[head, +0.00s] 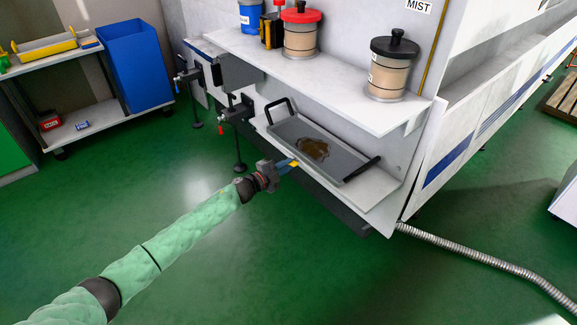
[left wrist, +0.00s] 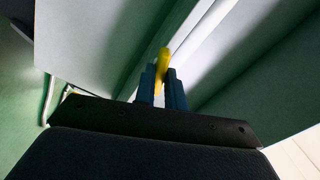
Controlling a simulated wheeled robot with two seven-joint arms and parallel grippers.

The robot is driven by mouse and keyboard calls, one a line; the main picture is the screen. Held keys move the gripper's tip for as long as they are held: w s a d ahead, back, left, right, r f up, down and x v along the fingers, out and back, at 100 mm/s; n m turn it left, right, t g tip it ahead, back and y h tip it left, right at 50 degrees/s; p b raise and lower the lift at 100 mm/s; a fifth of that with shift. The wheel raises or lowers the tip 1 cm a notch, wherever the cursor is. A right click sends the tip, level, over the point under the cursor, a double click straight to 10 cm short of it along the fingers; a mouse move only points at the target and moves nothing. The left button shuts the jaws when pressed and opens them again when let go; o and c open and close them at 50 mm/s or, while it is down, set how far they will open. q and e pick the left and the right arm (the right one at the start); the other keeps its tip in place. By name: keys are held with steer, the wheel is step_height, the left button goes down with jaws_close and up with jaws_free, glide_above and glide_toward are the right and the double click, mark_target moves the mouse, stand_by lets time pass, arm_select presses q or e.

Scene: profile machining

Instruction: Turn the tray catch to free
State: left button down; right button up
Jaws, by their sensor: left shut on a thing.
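The yellow tray catch (left wrist: 164,57) shows between the blue fingertips of my left gripper (left wrist: 162,82) in the left wrist view. My left gripper is shut on it. In the head view my left gripper (head: 285,166) is at the front edge of the lower shelf (head: 375,192), and a small bit of the yellow catch (head: 294,164) shows at its tips. The grey tray (head: 344,161) lies on that shelf, with black handles at both ends and a brown puddle (head: 313,149) in it. The fingers hide part of the catch. My right gripper is not in view.
Above the tray is a white shelf (head: 345,108) with a red-lidded jar (head: 300,32) and a black-lidded jar (head: 390,68). Valves (head: 238,112) stand left of the tray. A hose (head: 480,259) runs over the floor at right. The green floor in front is clear.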

arm_select(q)
steer(key=m+b, duration=0.2)
steer(key=m, duration=0.2)
steer(key=c, duration=1.3)
jaws_free()
steer(key=shift+a, duration=0.1)
steer(key=shift+p+v, duration=1.05)
steer(key=shift+v, duration=2.35)
